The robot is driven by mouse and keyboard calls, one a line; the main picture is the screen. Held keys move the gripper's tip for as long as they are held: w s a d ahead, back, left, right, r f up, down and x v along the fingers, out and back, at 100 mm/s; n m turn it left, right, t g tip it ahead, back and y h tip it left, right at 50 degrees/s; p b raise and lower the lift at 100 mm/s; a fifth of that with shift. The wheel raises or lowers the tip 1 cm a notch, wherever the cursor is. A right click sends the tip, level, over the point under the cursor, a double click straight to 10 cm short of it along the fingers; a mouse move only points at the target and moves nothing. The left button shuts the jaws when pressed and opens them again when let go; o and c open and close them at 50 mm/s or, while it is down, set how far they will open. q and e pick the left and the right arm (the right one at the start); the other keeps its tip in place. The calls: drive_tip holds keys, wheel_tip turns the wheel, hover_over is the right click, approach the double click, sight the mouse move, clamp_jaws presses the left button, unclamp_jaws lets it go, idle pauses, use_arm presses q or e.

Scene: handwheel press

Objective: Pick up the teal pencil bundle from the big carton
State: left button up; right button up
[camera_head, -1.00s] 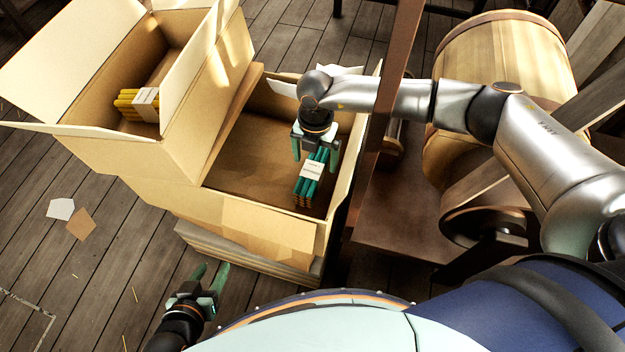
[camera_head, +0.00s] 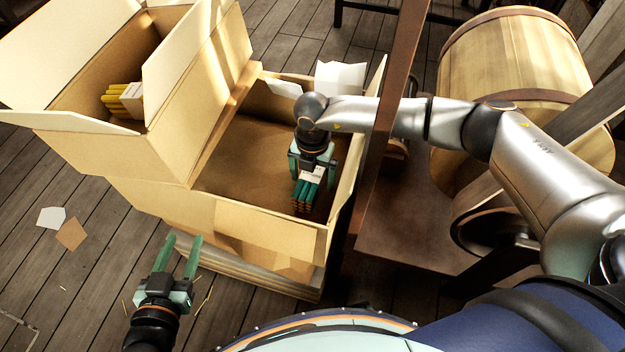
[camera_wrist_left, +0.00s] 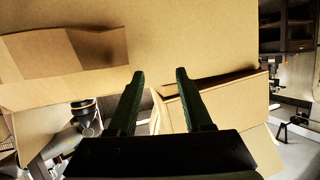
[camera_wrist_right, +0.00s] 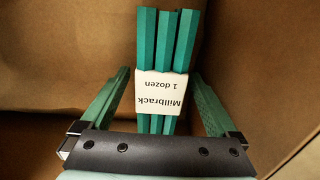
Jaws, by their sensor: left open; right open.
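The teal pencil bundle (camera_head: 308,190) has a white paper band and lies in the big carton (camera_head: 262,228), near its right wall. In the right wrist view the bundle (camera_wrist_right: 166,52) sits between the fingers, its band reading "Millbrack 1 dozen", with space on both sides. My right gripper (camera_head: 310,168) is open, pointing down into the carton around the bundle; its fingers hide part of it. My left gripper (camera_head: 183,255) is open and empty, in front of the carton. The left wrist view shows its two fingers (camera_wrist_left: 158,90) before a cardboard wall.
A dark upright post (camera_head: 385,120) stands close to my right arm. A wooden drum (camera_head: 505,70) is behind it. The big carton's floor is mostly bare.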

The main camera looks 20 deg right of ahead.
use_arm(q)
drive_tip(key=shift+w+r+t, duration=0.35)
drive_tip(key=shift+r+t, duration=0.05)
drive_tip(key=shift+r, duration=0.45)
use_arm(e)
drive_tip(key=shift+f, duration=0.15)
clamp_jaws()
